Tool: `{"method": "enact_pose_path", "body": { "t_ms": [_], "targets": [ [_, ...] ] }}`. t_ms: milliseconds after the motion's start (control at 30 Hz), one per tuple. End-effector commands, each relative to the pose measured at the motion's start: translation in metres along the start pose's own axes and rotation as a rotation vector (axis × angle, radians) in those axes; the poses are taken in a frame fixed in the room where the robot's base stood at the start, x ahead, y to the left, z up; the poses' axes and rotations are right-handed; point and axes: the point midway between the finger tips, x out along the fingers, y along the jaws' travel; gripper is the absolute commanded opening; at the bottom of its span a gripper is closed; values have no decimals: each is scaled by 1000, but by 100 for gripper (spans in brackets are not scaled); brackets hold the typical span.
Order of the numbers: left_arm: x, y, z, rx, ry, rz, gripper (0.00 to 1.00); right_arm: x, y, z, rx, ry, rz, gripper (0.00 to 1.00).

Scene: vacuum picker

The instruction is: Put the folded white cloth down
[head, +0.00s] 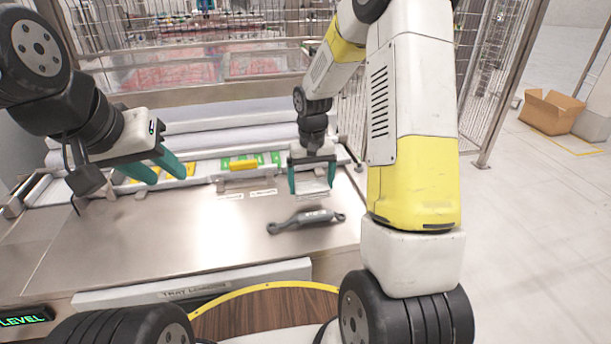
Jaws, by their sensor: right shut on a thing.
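The folded white cloth (313,182) is a small pale flat bundle between the teal fingers of my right gripper (312,188). My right gripper is shut on it, above the back right part of the steel table (190,235). I cannot tell whether the cloth touches the table. My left gripper (167,177) hangs over the left part of the table, its two teal fingers apart and nothing between them.
A dark grey tool (306,221) lies on the table just in front of the cloth. A strip with green and yellow items (245,163) runs along the table's back, before pale rollers (225,125) and a wire fence. The middle of the table is clear. A cardboard box (551,112) stands far right.

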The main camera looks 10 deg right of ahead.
Motion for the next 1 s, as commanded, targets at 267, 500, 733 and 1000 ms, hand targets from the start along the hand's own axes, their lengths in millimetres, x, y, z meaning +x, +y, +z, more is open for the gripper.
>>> {"method": "enact_pose_path", "body": {
  "t_ms": [267,500,733,1000],
  "targets": [
    [0,0,0,0,0,0,36,2,16,-15,2,0,0,52],
    [0,0,0,0,0,0,36,36,16,-15,-2,-3,0,52],
    [0,0,0,0,0,0,36,37,16,-15,-1,-1,0,52],
    [0,0,0,0,0,0,36,40,16,-15,-1,0,0,100]
  ]
}}
